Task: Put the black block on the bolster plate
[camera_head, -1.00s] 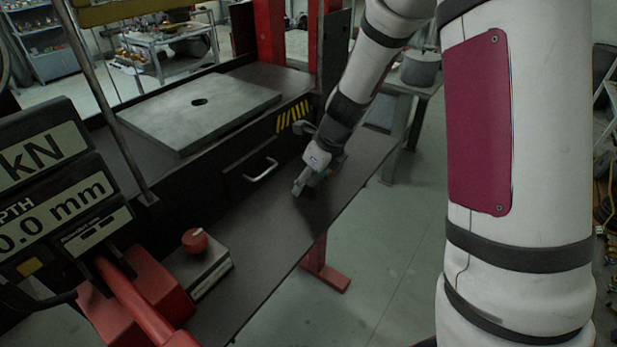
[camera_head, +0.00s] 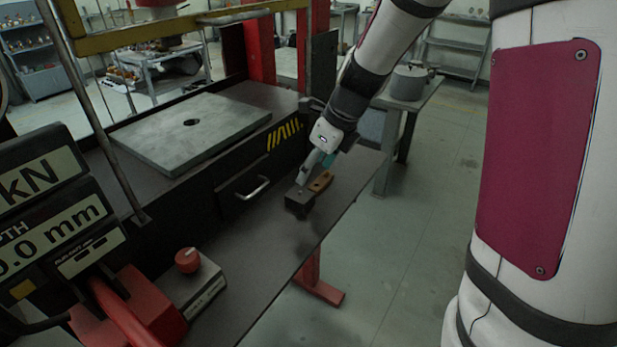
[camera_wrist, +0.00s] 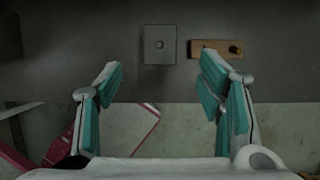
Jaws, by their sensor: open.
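The black block (camera_head: 299,203) sits on the dark shelf in front of the press. In the wrist view it shows as a dark square (camera_wrist: 159,54) with a small round hole, just beyond the fingertips and between their lines. My gripper (camera_wrist: 160,70) is open and empty, its teal-padded fingers spread wider than the block. In the head view my gripper (camera_head: 305,178) is right by the block, partly covering it; I cannot tell its exact height. The bolster plate (camera_head: 165,145) is a flat grey slab with a central hole, bare, on the press bed behind and left.
A brown wooden piece (camera_head: 321,181) with a dark hole lies close beside the block, near my right finger in the wrist view. A drawer handle (camera_head: 253,189), a red-knob box (camera_head: 205,285) and a yellow crossbar (camera_head: 190,27) are nearby. The shelf's front edge is close.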

